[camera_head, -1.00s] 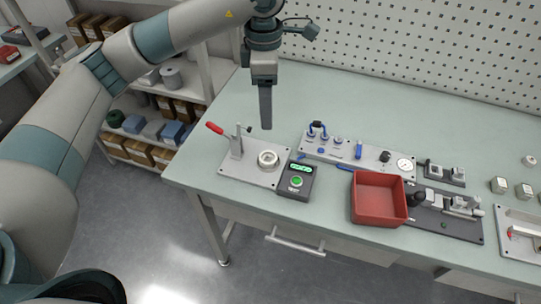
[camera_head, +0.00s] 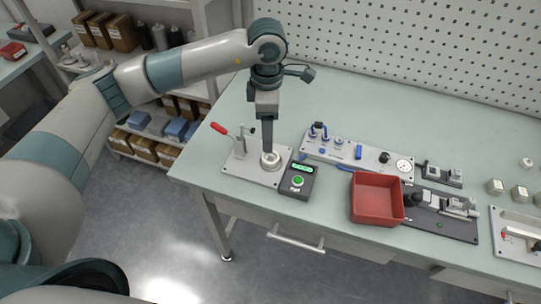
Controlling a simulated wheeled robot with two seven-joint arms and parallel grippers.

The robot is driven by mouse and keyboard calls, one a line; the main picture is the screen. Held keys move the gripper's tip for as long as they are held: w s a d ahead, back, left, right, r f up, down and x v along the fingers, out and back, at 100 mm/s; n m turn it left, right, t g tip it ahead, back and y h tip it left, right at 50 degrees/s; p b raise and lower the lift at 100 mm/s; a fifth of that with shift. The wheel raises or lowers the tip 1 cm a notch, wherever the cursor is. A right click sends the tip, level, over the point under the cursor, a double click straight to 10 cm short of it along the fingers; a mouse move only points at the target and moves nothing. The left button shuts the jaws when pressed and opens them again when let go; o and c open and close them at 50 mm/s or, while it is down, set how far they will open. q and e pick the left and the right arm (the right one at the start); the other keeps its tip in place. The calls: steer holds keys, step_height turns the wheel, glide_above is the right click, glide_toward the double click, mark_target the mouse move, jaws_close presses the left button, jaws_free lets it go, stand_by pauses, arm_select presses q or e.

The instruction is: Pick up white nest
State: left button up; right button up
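The white nest (camera_head: 270,164) is a round white ring on a light grey plate (camera_head: 240,173) with a red-handled lever clamp (camera_head: 219,128), near the table's left end. My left gripper (camera_head: 268,150) points straight down with its fingertips at the top of the nest. The fingers look like one dark bar from this side, so the gap between them is hidden. I cannot tell whether they touch the nest. My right gripper is not in view.
A dark box with a green display and button (camera_head: 297,181) stands right beside the nest plate. A red bin (camera_head: 376,199), a fixture plate with blue fittings and a gauge (camera_head: 340,150), and a dark fixture (camera_head: 450,222) are farther right. The table behind is clear.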

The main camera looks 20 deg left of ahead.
mark_target(268, 159)
arm_select(q)
step_height(268, 159, down, 4)
steer(key=shift+r+p, duration=0.2)
steer(key=shift+p, duration=0.35)
steer(key=shift+f, duration=0.4)
steer(key=shift+f+p, duration=0.4)
steer(key=shift+p, duration=0.2)
step_height(268, 159, down, 4)
steer(key=shift+r+p, duration=0.2)
steer(key=shift+p, duration=0.95)
steer(key=shift+f, duration=0.4)
steer(key=shift+c, duration=0.4)
